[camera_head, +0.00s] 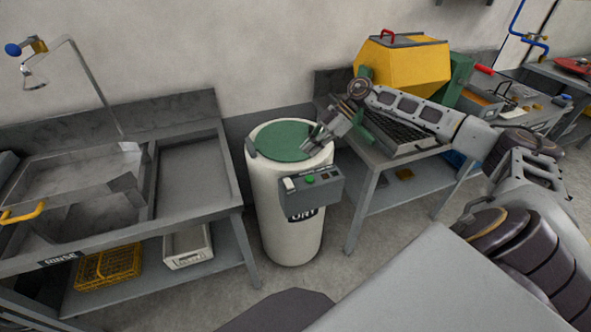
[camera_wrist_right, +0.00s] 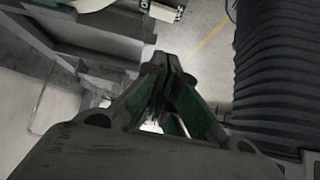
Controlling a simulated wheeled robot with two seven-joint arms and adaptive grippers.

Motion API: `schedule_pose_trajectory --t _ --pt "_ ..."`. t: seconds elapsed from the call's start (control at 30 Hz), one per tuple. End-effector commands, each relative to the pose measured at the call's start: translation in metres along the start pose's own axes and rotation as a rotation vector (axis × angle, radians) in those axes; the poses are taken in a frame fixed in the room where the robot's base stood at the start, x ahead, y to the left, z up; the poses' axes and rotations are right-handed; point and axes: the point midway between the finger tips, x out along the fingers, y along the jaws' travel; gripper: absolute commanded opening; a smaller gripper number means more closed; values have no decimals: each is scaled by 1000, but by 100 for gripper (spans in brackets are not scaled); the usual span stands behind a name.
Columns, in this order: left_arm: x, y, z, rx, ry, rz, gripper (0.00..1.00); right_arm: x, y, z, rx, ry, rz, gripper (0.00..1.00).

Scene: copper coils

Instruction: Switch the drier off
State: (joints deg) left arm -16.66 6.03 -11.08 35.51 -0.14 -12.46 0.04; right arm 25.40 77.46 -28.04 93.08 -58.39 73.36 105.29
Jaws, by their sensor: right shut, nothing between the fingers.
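The drier (camera_head: 285,215) is a white upright drum with a green lid (camera_head: 280,138) on top, standing between the sink bench and the right table. A grey control box (camera_head: 328,190) on its front carries a green button (camera_head: 310,179), a pale part at its left end and small dark parts to the right. My right gripper (camera_head: 312,146) is shut and empty, above the lid's right edge and behind the control box. Whether it touches the drier cannot be told. Its closed fingers (camera_wrist_right: 163,72) show in the right wrist view. My left gripper is not in view.
The rinse bench (camera_head: 180,225) stands left, with a yellow crate (camera_head: 108,268) on its shelf. The right table bears a dark ribbed tray (camera_head: 405,140) and a yellow tumbler (camera_head: 400,68), close beside my right arm. Floor shows in front of the drier.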

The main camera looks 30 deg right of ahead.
Motion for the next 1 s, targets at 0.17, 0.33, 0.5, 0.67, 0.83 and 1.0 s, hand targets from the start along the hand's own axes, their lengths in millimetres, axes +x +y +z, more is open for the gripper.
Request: schedule_pose_trajectory --t 0.17,0.33,0.5,0.67,0.83,1.0 --pt "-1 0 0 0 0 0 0 8 0 0 0 1 -2 0" --pt "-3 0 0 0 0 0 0 24 0 -1 0 2 -2 0" --pt "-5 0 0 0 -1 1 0 44 -1 -1 1 2 -3 0" --pt "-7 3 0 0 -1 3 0 63 0 -1 0 2 -2 0" --pt "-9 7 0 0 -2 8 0 83 0 -1 0 2 -1 0" --pt "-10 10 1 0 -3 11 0 102 -1 -1 0 2 -2 0"
